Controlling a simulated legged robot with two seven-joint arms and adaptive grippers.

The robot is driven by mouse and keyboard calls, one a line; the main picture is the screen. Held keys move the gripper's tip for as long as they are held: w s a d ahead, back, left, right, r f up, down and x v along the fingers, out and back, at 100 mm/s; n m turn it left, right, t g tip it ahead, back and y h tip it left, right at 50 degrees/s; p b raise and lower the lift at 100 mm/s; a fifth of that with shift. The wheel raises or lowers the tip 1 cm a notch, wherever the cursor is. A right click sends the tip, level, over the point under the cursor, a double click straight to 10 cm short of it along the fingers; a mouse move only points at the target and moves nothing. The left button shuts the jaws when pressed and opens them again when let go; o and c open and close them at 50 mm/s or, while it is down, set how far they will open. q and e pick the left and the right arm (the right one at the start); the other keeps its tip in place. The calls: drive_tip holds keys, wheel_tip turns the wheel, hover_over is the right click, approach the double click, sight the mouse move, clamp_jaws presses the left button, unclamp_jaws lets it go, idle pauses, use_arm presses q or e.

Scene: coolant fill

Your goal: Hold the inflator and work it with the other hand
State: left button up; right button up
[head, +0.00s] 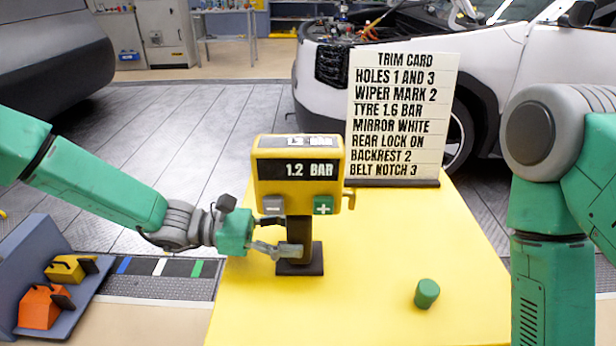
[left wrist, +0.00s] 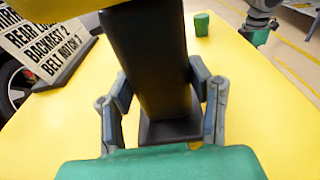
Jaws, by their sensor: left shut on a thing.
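The yellow inflator (head: 268,185) stands upright on the yellow table, its display reading 1.2 BAR. A grey minus button (head: 272,205) and a green plus button (head: 323,205) are on its front. My left gripper (head: 290,249) is shut on the inflator's dark post, just above its square base (head: 300,268). In the left wrist view the fingers (left wrist: 165,105) lie on both sides of the dark post (left wrist: 158,60). My right arm is at the right of the head view, but its gripper is out of the frame.
A trim card (head: 402,115) stands behind the inflator and lists TYRE 1.6 BAR. A green cylinder (head: 427,293) stands on the table (head: 370,260) at the front right. A blue rack (head: 75,290) with orange and yellow items is at the lower left. The table's middle right is clear.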

drive_tip(key=shift+d+f, duration=0.15)
drive_tip(key=shift+d, duration=0.5)
drive_tip(key=shift+a, duration=0.25)
clamp_jaws()
drive_tip(key=shift+a, duration=0.15)
idle(0.6)
